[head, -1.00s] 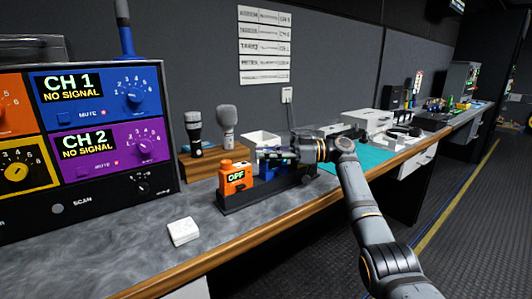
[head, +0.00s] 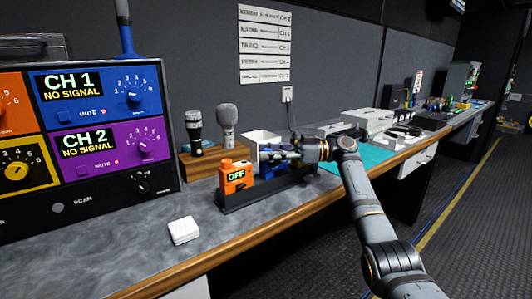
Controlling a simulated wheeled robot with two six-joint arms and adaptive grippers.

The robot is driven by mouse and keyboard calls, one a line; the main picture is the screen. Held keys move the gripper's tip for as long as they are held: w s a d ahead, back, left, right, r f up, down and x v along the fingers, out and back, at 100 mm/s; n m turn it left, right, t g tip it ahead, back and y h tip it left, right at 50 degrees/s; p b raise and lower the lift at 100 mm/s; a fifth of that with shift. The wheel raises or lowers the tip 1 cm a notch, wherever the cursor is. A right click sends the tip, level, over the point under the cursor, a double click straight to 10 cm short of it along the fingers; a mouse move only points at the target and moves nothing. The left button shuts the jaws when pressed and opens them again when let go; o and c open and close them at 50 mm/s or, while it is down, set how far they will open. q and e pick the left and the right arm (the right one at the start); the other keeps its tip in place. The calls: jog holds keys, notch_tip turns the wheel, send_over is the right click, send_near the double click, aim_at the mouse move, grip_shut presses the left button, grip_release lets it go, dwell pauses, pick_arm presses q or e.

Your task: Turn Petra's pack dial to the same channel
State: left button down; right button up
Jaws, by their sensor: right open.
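An orange pack (head: 236,177) stands upright at the near end of a dark rack (head: 232,202) on the counter, its small display reading OFF. Part of a blue pack (head: 266,170) shows behind it in the rack, partly hidden by my right gripper. I cannot tell which pack is Petra's. My right gripper (head: 274,157) is open, reaching in from the right at the blue pack's top; contact cannot be made out. A wall list (head: 265,47) has several rows with channel labels too small to read surely. My left gripper is not in view.
A receiver panel (head: 75,145) with coloured CH 1 and CH 2 modules, both showing NO SIGNAL, stands at left. Two microphones stand in a wooden holder (head: 203,165). A white box (head: 262,139) is behind the rack. A white block (head: 184,230) lies on otherwise clear counter in front.

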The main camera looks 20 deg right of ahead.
jog(key=v, duration=1.1)
jog(key=shift+d+f, duration=0.1)
jog(key=shift+d, duration=0.05)
